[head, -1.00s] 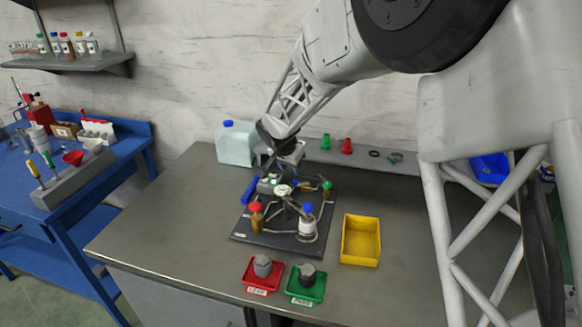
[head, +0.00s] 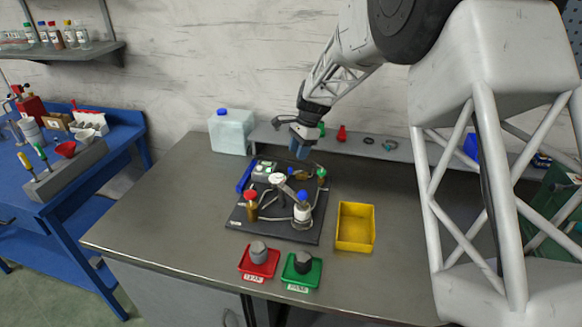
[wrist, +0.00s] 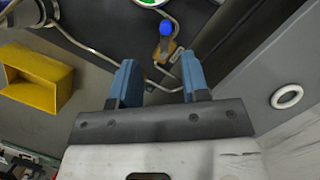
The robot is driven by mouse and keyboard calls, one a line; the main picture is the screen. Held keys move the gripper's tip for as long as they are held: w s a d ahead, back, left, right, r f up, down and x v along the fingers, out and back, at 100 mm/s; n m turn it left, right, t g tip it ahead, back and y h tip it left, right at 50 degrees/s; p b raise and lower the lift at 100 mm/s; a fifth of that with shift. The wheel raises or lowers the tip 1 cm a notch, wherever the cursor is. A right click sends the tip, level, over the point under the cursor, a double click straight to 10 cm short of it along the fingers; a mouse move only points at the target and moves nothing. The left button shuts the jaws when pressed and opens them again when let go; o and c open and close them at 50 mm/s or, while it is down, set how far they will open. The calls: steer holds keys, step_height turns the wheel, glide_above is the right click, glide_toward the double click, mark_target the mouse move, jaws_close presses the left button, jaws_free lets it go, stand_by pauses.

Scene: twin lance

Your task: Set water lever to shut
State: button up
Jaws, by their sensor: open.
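In the head view, a small brass fitting (head: 301,175) lies near the back of the rig plate (head: 262,229), just below my gripper. My gripper (head: 299,149) hangs above the plate's back edge. In the wrist view, its two blue fingers (wrist: 160,78) are spread apart with nothing between them, short of the lever.
Red (head: 259,270) and green (head: 300,276) trays are in front. A grey ledge (head: 420,155) runs behind.

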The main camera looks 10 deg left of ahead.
steer(key=shift+w+r+m+g+y, duration=0.3)
steer(key=shift+w+g+y, duration=0.15)
steer(key=shift+y, duration=0.15)
steer(key=shift+f, duration=0.1)
steer(key=shift+x, duration=3.85)
steer(key=shift+c, duration=0.4)
jaws_close()
